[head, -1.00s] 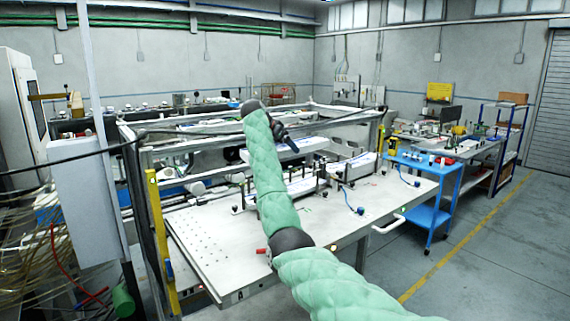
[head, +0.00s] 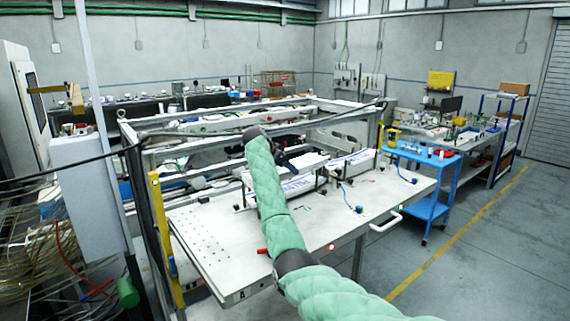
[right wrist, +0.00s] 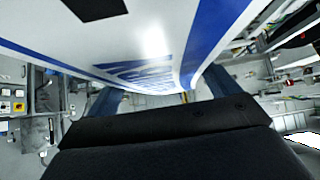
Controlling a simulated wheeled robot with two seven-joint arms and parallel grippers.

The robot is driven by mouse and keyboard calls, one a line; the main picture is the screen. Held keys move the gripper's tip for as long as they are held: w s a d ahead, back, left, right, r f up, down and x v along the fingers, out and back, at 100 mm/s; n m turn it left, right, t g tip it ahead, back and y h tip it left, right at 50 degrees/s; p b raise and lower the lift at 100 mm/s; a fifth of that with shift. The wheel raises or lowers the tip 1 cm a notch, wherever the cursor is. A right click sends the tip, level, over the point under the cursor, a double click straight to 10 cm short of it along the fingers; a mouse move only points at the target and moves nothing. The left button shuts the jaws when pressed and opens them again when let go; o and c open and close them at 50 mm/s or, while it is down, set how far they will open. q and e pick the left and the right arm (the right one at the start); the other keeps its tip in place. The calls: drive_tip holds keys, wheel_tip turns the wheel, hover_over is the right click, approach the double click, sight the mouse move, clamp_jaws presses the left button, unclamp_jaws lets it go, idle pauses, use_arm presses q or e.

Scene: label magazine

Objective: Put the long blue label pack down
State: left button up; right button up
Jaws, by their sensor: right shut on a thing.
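The long label pack (right wrist: 150,45), white with blue stripes and blue lettering, fills the top of the right wrist view. My right gripper (right wrist: 160,98) is shut on it. In the head view my right gripper (head: 284,160) is small and dark at the end of my green-sleeved arm, and a white part of the pack (head: 311,160) shows beside it. The pack is over or close to the left label magazine (head: 287,187) on the table. I cannot tell whether it touches the magazine. My arm hides part of the magazine. My left gripper is not in view.
A second magazine (head: 352,163) with white and blue content stands to the right on the white table (head: 215,240). A metal frame (head: 160,190) rises behind and left. A blue cart (head: 440,170) stands right. The table's front left is clear.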

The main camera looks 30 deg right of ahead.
drive_tip(key=o, duration=1.2)
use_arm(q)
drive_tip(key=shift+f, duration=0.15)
use_arm(e)
drive_tip(key=shift+a+r+b, duration=0.35)
drive_tip(key=shift+a+b, duration=0.1)
drive_tip(key=shift+b, duration=0.3)
drive_tip(key=b+v, duration=0.2)
drive_tip(key=v, duration=0.2)
drive_tip(key=shift+b, duration=0.3)
drive_tip(key=b+v, duration=0.3)
drive_tip(key=v, duration=0.2)
drive_tip(key=shift+s+a+r, duration=0.1)
drive_tip(key=shift+a+r, duration=0.1)
drive_tip(key=shift+r, duration=0.05)
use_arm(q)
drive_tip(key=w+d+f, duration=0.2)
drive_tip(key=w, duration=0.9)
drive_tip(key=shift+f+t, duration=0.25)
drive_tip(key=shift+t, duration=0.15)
use_arm(e)
drive_tip(key=shift+a+r, duration=0.35)
drive_tip(key=shift+r, duration=0.1)
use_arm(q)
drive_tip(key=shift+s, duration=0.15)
use_arm(e)
drive_tip(key=shift+f, duration=0.1)
